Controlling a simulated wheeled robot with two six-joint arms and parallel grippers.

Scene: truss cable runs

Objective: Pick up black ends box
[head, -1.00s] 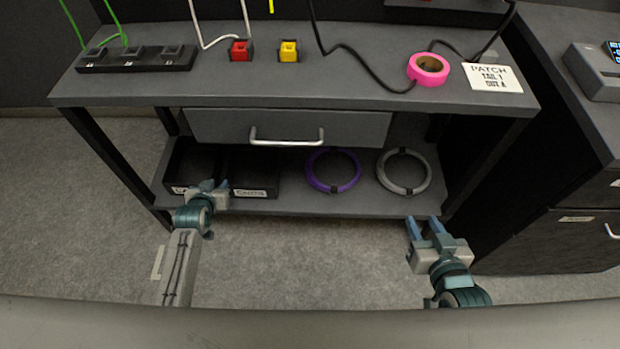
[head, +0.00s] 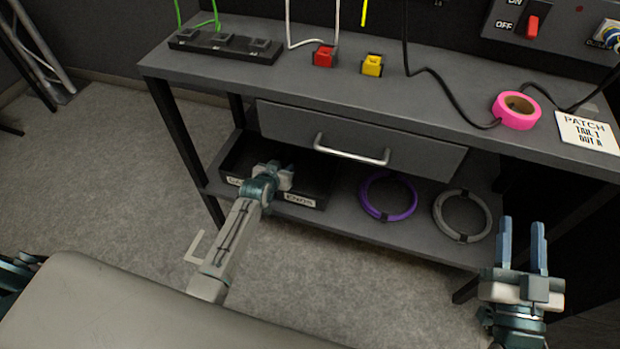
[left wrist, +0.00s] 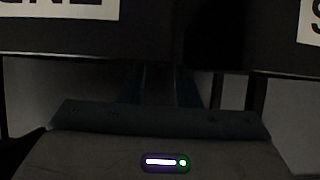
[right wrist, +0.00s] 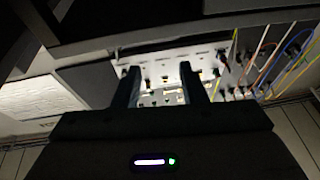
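The black box with the white ENDS label (head: 300,200) sits on the lower shelf under the workbench, at its left part. Another black box (head: 231,165) with a label partly hidden by my arm is directly left of it. My left gripper (head: 283,167) is at the front of these boxes, overlapping their inner edges. In the left wrist view, its dark fingers (left wrist: 168,85) point at the gap between two dark fronts with cropped white labels. Whether the fingers touch either box or are apart is too dark to tell. My right gripper (head: 523,225) is open and empty, right of the shelf.
A purple cable ring (head: 364,200) and a grey ring (head: 437,220) lie on the shelf (head: 340,228) right of the boxes. A drawer with a bar handle (head: 350,150) overhangs the boxes. Bench legs stand at both sides. The floor in front is clear.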

